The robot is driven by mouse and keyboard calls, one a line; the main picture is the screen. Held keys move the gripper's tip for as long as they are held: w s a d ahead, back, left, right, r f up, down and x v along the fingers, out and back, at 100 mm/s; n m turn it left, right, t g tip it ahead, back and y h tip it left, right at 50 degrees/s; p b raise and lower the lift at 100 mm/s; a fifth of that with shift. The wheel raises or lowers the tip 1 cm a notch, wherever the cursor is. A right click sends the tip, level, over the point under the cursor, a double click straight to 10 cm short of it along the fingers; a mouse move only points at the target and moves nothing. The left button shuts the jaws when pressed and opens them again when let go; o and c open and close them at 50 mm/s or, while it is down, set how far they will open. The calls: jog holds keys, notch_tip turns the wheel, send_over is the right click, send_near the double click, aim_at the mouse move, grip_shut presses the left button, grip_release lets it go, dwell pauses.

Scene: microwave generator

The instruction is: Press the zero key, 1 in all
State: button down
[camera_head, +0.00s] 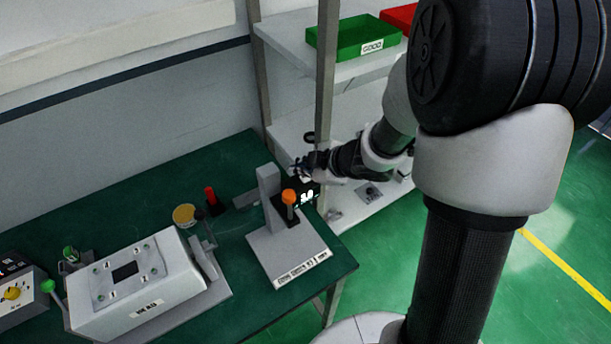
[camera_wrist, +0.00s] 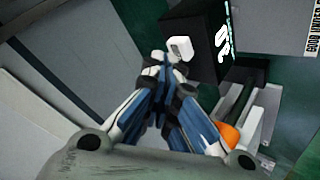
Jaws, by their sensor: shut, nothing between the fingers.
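A black display box (camera_head: 306,196) with lit white digits stands on a grey stand at the table's right end. It also shows at the top of the wrist view (camera_wrist: 213,42), seen side-on with its digits tilted. A small white block (camera_wrist: 181,48), which looks like a key, sits at the box's near left edge. I cannot read a label on it. My gripper (camera_head: 300,168) is at the box's upper back side in the head view. In the wrist view my gripper (camera_wrist: 167,68) is shut and empty, its tips very close to the white block. I cannot tell whether they touch.
The grey stand (camera_head: 292,262) carries an orange-topped lever (camera_head: 289,197). A white fixture box (camera_head: 135,283), a red-handled part (camera_head: 211,197) and a yellow round dish (camera_head: 184,214) are left on the green table. A shelf post (camera_head: 326,90) rises close beside my arm.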

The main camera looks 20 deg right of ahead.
aim_at(304, 177)
jog(key=shift+f+b, duration=0.35)
jog(key=shift+f, duration=0.15)
dwell(0.8)
jog(key=shift+r, duration=0.15)
jog(key=shift+r+p, duration=0.8)
jog(key=shift+p, duration=0.2)
notch_tip(304, 177, up, 5)
jog(key=p, duration=0.5)
jog(key=shift+r, duration=0.1)
dwell(0.4)
